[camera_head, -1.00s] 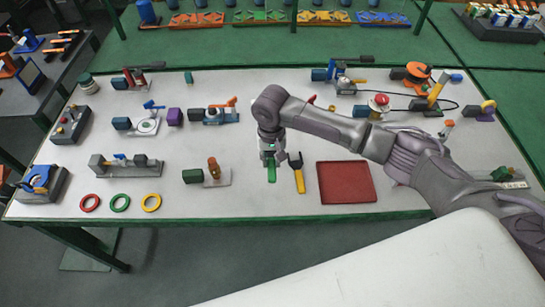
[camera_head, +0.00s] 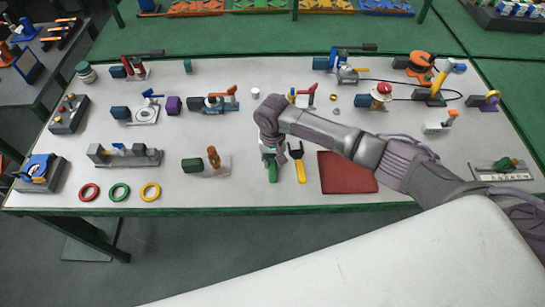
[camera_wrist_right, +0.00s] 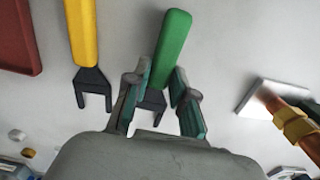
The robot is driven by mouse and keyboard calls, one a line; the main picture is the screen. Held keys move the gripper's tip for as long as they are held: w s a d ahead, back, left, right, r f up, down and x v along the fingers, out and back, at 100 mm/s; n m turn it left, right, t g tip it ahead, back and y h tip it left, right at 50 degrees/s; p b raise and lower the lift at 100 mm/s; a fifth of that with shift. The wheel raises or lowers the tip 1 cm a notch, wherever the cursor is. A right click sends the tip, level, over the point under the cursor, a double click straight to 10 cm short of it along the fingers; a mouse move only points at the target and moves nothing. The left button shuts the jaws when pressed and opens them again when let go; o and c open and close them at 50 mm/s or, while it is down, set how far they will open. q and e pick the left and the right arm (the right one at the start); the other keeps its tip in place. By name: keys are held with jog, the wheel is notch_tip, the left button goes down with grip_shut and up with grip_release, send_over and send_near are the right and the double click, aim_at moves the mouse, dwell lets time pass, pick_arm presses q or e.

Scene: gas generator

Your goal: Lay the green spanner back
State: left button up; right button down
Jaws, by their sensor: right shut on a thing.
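The green spanner (camera_head: 272,174) is at the front middle of the white table, with its green handle toward the front edge. My right gripper (camera_head: 269,158) is above it and shut on it near its dark jaw end. In the right wrist view the green handle (camera_wrist_right: 173,45) sticks out between the fingers (camera_wrist_right: 158,92), and the dark jaw is partly hidden by them. I cannot tell whether the spanner touches the table. The yellow spanner (camera_head: 300,170) lies just to the right, apart from it. My left gripper is not in view.
A red tray (camera_head: 346,173) lies right of the yellow spanner, under my right arm. A green-ended fitting with a brass part (camera_head: 213,158) stands to the left. Red, green and yellow rings (camera_head: 150,191) lie at the front left. The table's front edge is close.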

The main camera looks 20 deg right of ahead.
jog(key=c, duration=0.9)
grip_release()
notch_tip(320, 180, up, 12)
